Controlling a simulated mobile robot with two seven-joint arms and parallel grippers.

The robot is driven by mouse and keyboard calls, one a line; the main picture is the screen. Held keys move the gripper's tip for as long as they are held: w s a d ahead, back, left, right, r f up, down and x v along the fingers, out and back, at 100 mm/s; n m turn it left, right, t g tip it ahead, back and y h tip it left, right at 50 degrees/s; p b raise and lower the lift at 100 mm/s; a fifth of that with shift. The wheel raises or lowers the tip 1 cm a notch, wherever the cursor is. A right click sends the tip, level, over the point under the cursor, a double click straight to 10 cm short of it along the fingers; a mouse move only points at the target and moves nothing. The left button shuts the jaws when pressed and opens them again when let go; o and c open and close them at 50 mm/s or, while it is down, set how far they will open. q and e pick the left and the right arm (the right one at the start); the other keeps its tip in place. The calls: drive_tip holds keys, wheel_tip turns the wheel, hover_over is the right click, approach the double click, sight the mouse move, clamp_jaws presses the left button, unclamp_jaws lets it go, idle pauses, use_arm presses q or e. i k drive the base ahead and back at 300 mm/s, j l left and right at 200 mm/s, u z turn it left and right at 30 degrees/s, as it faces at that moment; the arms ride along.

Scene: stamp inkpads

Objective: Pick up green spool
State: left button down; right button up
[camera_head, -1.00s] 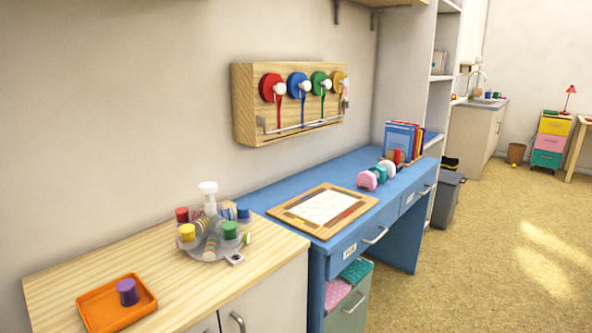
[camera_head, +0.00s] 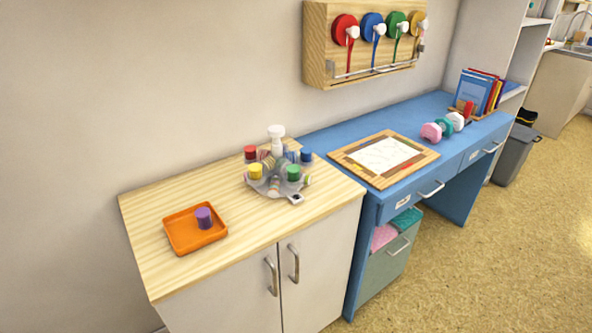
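A wooden wall rack (camera_head: 319,50) holds several round spools in a row, each with a white knob and a hanging ribbon. A short green cylinder (camera_head: 293,173) also stands on the grey round tray on the counter. Neither of my grippers is in view.
The wooden counter (camera_head: 330,200) holds an orange tray (camera_head: 178,240) with a purple cylinder (camera_head: 204,217). The blue desk (camera_head: 335,135) under the rack carries a framed white sheet (camera_head: 385,156), small coloured rolls and books (camera_head: 473,92). Open floor lies to the right.

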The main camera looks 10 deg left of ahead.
sight(294, 170)
drive_tip(key=i+l+u, duration=0.15)
drive_tip(key=u, duration=0.45)
drive_tip(key=i+l+u, duration=0.2)
drive_tip(key=l, duration=0.15)
drive_tip(key=l+u, duration=0.2)
drive_tip(key=l, duration=0.15)
drive_tip(key=i+l, duration=0.1)
drive_tip(key=l, duration=0.3)
drive_tip(key=i+l, duration=0.15)
drive_tip(key=l, duration=0.25)
drive_tip(key=i+l+u, duration=0.1)
drive_tip(key=l, duration=0.25)
drive_tip(key=i+l, duration=0.15)
drive_tip(key=l, duration=0.25)
drive_tip(key=i+l, duration=0.1)
drive_tip(key=l, duration=0.3)
drive_tip(key=u, duration=0.05)
